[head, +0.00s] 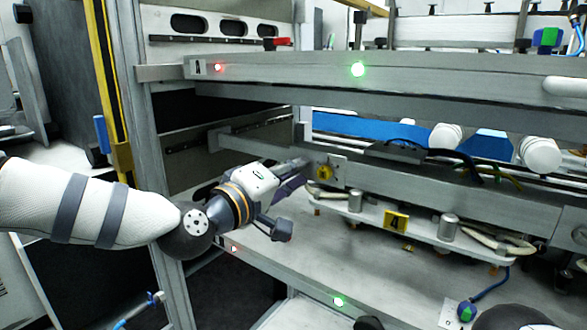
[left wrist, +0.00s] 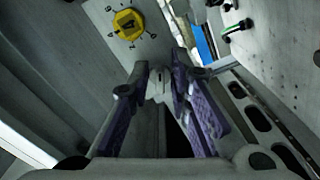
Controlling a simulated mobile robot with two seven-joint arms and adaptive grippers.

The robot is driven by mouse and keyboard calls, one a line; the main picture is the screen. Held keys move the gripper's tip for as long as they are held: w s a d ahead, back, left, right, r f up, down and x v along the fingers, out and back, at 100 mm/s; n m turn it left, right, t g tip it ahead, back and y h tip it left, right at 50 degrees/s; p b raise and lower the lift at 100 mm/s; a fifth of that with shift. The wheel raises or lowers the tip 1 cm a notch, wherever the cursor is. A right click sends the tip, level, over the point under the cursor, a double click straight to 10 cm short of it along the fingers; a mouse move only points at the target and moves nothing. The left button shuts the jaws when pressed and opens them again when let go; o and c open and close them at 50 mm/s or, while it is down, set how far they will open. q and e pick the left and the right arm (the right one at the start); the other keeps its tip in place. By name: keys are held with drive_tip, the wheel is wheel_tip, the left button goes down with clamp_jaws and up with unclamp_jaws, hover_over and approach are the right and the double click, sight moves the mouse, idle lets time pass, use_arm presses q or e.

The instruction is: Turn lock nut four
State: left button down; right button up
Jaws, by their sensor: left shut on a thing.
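A yellow six-sided nut with a dark mark (head: 323,172) sits on a grey bracket of the rack; in the left wrist view the yellow nut (left wrist: 127,22) has tick marks around it. My left gripper (head: 299,168) reaches in from the left and its tips are close to this bracket. In the left wrist view my left gripper (left wrist: 160,76) is shut on a small grey piece (left wrist: 158,86), mostly hidden by the purple-padded fingers; I cannot tell what it is. The yellow nut is apart from the fingers.
A long grey beam (head: 440,75) with a green light (head: 357,69) runs above my left gripper. A lower shelf (head: 330,265) lies below it, mostly clear. Grey posts (head: 447,225) and cables stand to the right. Dark parts at the bottom edge may be my right arm.

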use_arm(q)
drive_tip(key=shift+m, duration=0.4)
drive_tip(key=c, duration=1.8)
unclamp_jaws()
drive_tip(key=shift+o, duration=0.2)
